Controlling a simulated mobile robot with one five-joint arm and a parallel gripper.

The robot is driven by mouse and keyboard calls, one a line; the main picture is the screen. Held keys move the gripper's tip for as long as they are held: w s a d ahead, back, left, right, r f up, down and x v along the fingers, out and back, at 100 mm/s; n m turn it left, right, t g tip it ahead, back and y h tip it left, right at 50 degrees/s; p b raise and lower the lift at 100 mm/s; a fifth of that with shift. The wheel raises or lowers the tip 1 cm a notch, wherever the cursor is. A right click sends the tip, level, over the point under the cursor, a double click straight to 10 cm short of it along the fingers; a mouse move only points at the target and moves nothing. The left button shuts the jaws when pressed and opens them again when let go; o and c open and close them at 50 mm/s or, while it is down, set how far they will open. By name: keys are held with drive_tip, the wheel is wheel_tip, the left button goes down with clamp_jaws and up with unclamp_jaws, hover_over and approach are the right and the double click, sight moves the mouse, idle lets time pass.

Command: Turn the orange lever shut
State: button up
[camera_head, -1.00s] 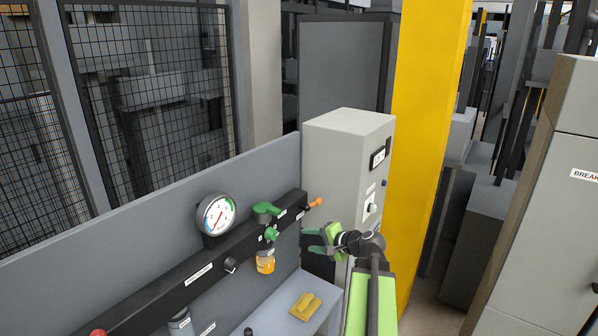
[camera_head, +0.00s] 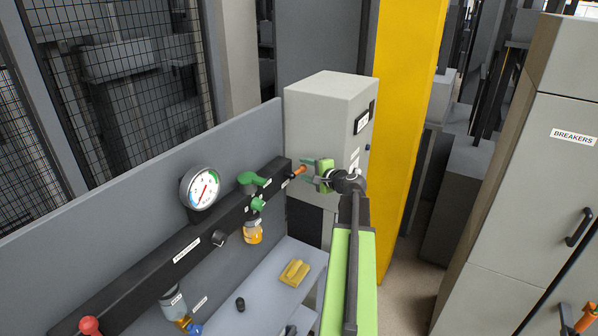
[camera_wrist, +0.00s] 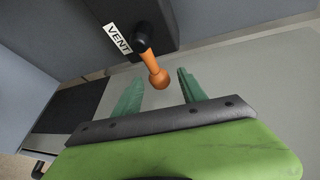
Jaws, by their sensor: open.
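The orange lever (camera_head: 299,170) sticks out from the right end of the black manifold bar (camera_head: 200,238). In the wrist view the orange lever (camera_wrist: 153,69) ends in a round knob and points toward my gripper, beside a label reading VENT (camera_wrist: 117,38). My gripper (camera_head: 316,170) is open, with its green fingers near the lever's knob. In the wrist view my gripper (camera_wrist: 160,92) has one finger on each side of the space just in front of the knob. Nothing is held, and I cannot tell whether a finger touches the knob.
On the bar are a round gauge (camera_head: 200,188), a green lever (camera_head: 253,180) and a red knob (camera_head: 90,326). A grey control box (camera_head: 325,115) stands close behind my gripper. A yellow post (camera_head: 405,120) is to the right. A yellow object (camera_head: 294,272) lies on the shelf below.

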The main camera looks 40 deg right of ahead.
drive_tip(key=b+x, duration=0.1)
drive_tip(key=x, duration=0.4)
drive_tip(key=shift+w, duration=0.2)
clamp_jaws()
idle(1.1)
